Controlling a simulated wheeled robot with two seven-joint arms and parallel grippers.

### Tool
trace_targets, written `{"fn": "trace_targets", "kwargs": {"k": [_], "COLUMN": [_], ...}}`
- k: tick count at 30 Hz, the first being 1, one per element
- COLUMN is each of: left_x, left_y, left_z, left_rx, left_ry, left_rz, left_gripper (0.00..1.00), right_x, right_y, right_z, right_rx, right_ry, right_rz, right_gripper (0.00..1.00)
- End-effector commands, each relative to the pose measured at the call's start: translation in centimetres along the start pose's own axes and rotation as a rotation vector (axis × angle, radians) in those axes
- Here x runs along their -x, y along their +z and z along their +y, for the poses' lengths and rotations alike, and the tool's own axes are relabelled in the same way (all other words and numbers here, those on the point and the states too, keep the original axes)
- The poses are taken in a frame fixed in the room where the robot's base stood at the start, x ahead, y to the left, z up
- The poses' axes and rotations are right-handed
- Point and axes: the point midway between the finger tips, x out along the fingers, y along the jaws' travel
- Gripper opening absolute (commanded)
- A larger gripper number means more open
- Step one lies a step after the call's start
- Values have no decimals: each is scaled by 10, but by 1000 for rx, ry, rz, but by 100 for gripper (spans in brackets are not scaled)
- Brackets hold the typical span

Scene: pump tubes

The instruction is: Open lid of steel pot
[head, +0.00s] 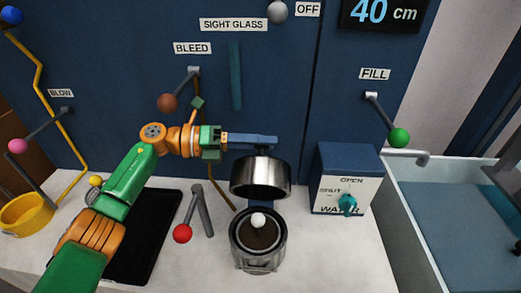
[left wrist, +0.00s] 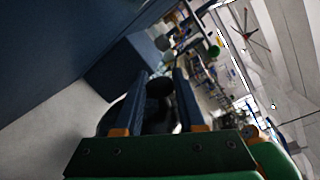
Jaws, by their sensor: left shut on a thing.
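The steel pot (head: 258,262) stands open on the white counter, with a white ball and dark contents showing inside. Its shiny steel lid (head: 260,180) is raised above and behind the pot, apart from the rim. My left gripper (head: 265,140) reaches in from the left and is shut on the lid's knob at the top. In the left wrist view the two blue fingers (left wrist: 160,100) flank the dark round knob (left wrist: 159,87); the lid below is mostly dark. My right gripper is not in view.
A red-knobbed lever (head: 182,233) stands left of the pot, beside a black tray (head: 145,245). A blue WATER box (head: 345,160) with a teal knob is right of the lid. Farther right are a tap (head: 410,155) and a blue basin (head: 450,200).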

Motion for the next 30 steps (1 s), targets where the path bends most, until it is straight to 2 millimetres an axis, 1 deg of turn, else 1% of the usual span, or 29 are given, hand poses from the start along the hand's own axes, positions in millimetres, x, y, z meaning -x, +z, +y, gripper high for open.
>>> {"fn": "trace_targets", "kwargs": {"k": [11, 12, 14, 15, 24, 26, 30], "left_x": [0, 0, 0, 0, 2, 9, 40], "left_y": [0, 0, 0, 0, 0, -1, -2], "left_z": [1, 1, 1, 1, 2, 4, 6], "left_rx": [6, 5, 5, 5, 5, 5, 3], "left_ry": [1, 1, 1, 1, 1, 3, 5], "left_rz": [1, 1, 1, 1, 1, -1, -2], "left_gripper": [0, 41, 57, 68, 68, 68, 68], "right_x": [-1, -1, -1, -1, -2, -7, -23], "right_y": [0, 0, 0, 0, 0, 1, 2], "right_z": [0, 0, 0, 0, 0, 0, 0], "right_rx": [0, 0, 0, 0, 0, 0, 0], "right_ry": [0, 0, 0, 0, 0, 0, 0], "right_rz": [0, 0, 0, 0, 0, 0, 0], "right_gripper": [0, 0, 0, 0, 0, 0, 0]}}
